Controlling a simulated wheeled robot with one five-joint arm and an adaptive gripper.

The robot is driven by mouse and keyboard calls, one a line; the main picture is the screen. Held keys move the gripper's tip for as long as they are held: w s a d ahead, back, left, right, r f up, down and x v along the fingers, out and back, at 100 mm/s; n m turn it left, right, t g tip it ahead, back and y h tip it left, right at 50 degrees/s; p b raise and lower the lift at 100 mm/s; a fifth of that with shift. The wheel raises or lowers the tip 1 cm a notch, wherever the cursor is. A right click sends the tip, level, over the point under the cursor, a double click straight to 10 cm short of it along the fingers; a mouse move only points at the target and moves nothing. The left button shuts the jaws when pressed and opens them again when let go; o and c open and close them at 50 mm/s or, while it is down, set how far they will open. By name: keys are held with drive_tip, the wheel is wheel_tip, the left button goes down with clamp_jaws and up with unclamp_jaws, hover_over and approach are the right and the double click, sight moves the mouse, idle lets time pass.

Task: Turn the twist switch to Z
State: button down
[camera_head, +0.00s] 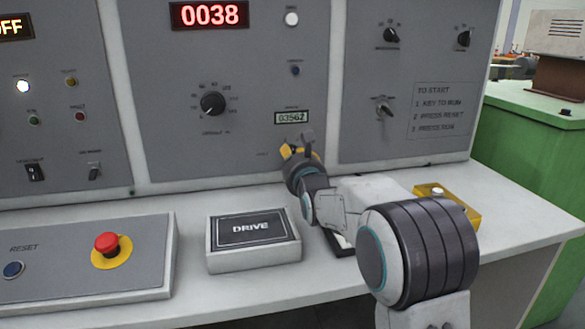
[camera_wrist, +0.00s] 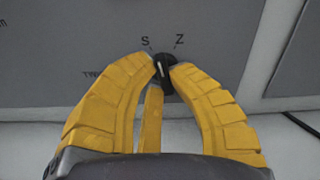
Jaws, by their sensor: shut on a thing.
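The twist switch (camera_wrist: 159,60) is a small round black knob with a pale pointer mark, on the grey panel. The letter S is printed at its upper left and Z at its upper right. The mark stands nearly upright; I cannot tell for sure which letter it points at. My gripper (camera_wrist: 164,72) has yellow fingers closed around the knob from left and right, with a third yellow finger below. In the head view my gripper (camera_head: 293,151) is against the lower middle panel, and my wrist hides the switch there.
A box marked DRIVE (camera_head: 253,242) and a red emergency button (camera_head: 107,243) on a control box stand on the desk at left. A yellow box (camera_head: 462,206) sits right of my arm. Other knobs, including a large dial (camera_head: 212,104), are on the panels.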

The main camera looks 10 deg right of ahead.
drive_tip(key=shift+m+b, duration=0.4)
drive_tip(key=shift+b, duration=0.7)
drive_tip(key=shift+r, duration=0.1)
drive_tip(key=c, duration=1.1)
unclamp_jaws()
drive_tip(key=shift+c, duration=0.2)
drive_tip(key=shift+s, duration=0.1)
drive_tip(key=s, duration=1.1)
drive_tip(key=shift+s, duration=0.4)
